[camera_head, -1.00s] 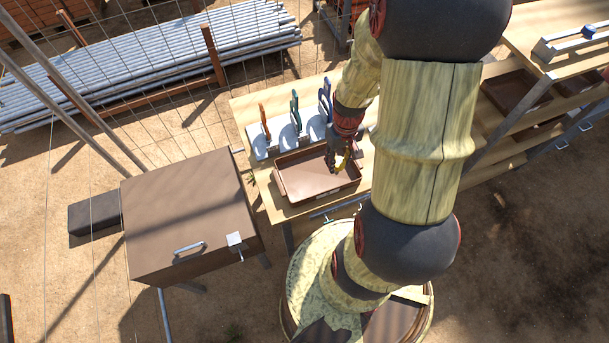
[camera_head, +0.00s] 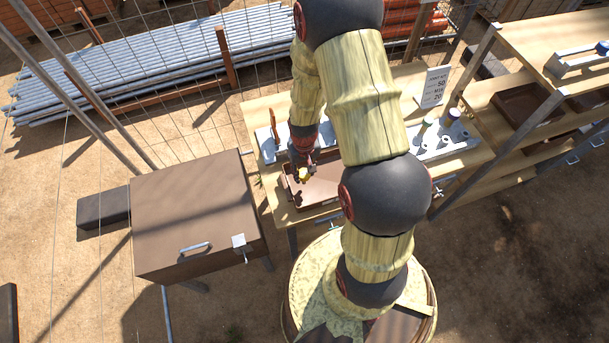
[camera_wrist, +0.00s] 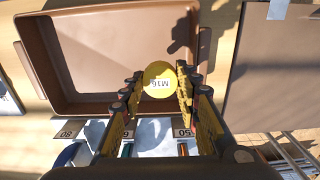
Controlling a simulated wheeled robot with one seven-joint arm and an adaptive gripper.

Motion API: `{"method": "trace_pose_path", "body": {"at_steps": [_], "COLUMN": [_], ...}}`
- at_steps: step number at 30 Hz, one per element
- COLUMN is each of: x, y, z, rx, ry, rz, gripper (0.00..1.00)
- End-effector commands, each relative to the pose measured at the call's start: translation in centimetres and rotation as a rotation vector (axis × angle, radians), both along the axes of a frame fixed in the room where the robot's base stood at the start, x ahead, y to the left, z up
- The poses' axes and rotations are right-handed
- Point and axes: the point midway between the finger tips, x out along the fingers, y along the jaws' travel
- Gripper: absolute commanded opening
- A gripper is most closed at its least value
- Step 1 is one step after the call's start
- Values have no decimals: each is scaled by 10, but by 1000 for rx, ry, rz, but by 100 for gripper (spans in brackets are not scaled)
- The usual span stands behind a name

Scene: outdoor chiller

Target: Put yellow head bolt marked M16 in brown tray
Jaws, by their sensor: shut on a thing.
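The yellow bolt head marked M16 (camera_wrist: 160,79) is between the fingers of my gripper (camera_wrist: 158,88) in the wrist view, and the fingers are shut on it. In the head view my gripper (camera_head: 303,172) hangs over the left part of the brown tray (camera_head: 318,193), with the yellow head (camera_head: 304,175) at its tip. In the wrist view the brown tray (camera_wrist: 38,62) lies below the bolt, and its visible floor is empty. The bolt's shank is hidden behind its head. I cannot tell its exact height above the tray floor.
A rack with coloured-handled tools (camera_head: 268,145) stands behind the tray. A brown lidded box (camera_head: 195,215) stands left of the bench. Shelves (camera_head: 520,105) stand at the right.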

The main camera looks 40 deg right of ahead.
Motion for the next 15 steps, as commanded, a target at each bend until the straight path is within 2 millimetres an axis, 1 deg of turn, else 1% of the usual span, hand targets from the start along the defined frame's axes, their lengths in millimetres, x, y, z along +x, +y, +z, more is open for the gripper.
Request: {"method": "trace_pose_path", "body": {"at_steps": [1, 3, 6, 9, 15], "x": [-2, -3, -2, -1, -1], "y": [0, 0, 0, -1, -1], "z": [-8, -16, -24, -27, -28], "rx": [1, 2, 1, 1, 0], "ry": [5, 6, 4, 2, 1], "rz": [-1, -1, -1, -1, -1], "gripper": [0, 0, 0, 0, 0]}}
